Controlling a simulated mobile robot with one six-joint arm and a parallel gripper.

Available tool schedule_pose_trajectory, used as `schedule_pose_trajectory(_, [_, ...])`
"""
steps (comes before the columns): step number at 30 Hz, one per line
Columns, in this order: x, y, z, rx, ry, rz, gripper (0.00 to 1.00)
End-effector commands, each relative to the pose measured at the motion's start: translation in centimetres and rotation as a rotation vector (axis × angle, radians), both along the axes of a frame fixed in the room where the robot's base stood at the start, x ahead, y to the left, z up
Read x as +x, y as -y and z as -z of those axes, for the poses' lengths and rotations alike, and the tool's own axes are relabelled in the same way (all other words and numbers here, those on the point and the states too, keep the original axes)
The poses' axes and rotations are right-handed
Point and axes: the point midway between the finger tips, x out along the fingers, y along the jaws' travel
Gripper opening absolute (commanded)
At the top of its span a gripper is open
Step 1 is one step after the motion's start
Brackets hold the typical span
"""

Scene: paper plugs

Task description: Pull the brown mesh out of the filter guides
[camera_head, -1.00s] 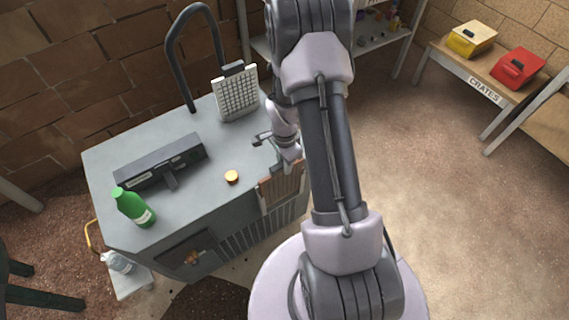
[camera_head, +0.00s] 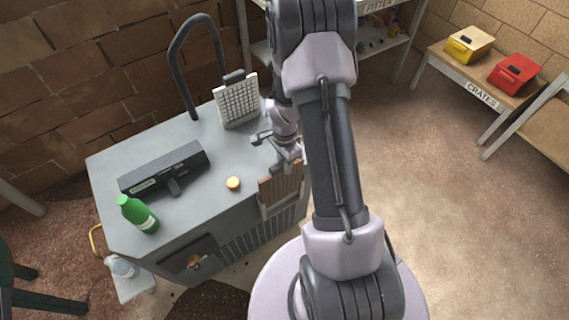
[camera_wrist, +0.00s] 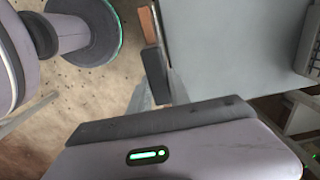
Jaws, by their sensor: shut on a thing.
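The brown mesh (camera_head: 279,187) is a flat, upright brown panel at the front right edge of the grey cabinet. Its lower end meets the pale filter guides (camera_head: 264,210) on the cabinet front; how deep it sits in them I cannot tell. My gripper (camera_head: 287,160) is above it and shut on its top edge. My arm hides part of the right side of the cabinet.
A dark curved pipe (camera_head: 176,60) rises behind. Open floor lies to the right.

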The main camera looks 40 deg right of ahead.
Motion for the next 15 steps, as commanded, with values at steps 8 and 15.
schedule_pose_trajectory(8, [0.0,0.0,-1.3,0.0,0.0,0.0,0.0])
schedule_pose_trajectory(15, [0.0,0.0,-2.3,0.0,0.0,0.0,0.0])
